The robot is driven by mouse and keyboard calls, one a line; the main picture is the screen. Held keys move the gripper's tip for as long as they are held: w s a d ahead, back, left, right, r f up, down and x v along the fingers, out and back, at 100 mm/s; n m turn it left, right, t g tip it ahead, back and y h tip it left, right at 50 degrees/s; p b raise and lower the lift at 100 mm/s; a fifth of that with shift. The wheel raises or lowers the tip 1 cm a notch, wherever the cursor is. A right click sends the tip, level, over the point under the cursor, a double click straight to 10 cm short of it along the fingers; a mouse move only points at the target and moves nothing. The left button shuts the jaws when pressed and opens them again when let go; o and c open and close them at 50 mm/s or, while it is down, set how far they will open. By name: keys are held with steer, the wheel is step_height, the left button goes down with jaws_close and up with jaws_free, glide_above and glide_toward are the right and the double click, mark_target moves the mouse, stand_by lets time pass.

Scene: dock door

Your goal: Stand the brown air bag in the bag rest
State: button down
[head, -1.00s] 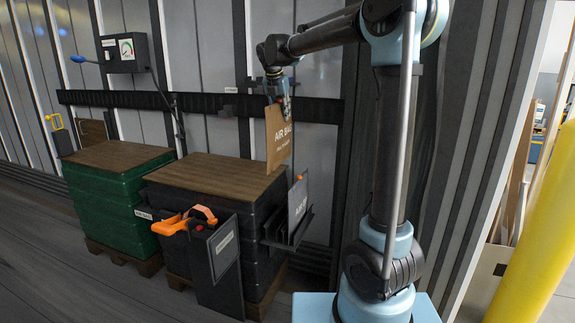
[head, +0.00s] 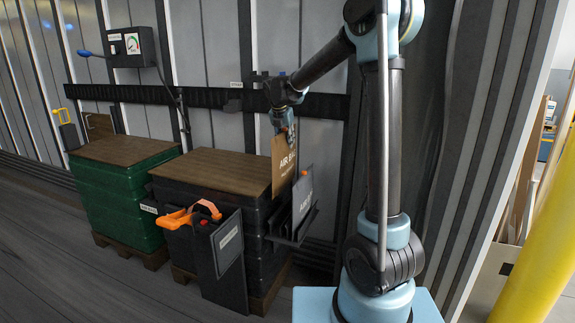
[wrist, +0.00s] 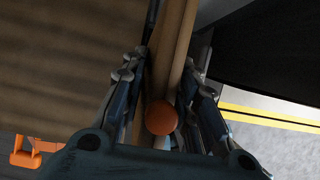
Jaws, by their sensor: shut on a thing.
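The brown air bag (head: 281,165) hangs upright from my gripper (head: 284,126), which is shut on its top edge. In the wrist view, the bag (wrist: 172,50) runs between the two fingers of the gripper (wrist: 168,100), and a round orange-brown disc shows between them. The bag rest (head: 297,237), a dark rack on the right side of the dark crate stack, holds a grey bag (head: 303,196) standing in it.
The dark crate stack (head: 215,220) with a brown top stands left of the rest. An orange-handled tool (head: 188,216) and a dark panel (head: 229,255) are at its front. A green crate stack (head: 115,190) is farther left. A yellow post (head: 540,220) stands at right.

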glide_above(288, 178)
steer(key=w, duration=0.1)
step_height(288, 178, down, 10)
steer(key=shift+r, duration=0.1)
steer(key=shift+f, duration=3.9)
steer(key=c, duration=1.2)
jaws_free()
steer(key=shift+a, duration=0.1)
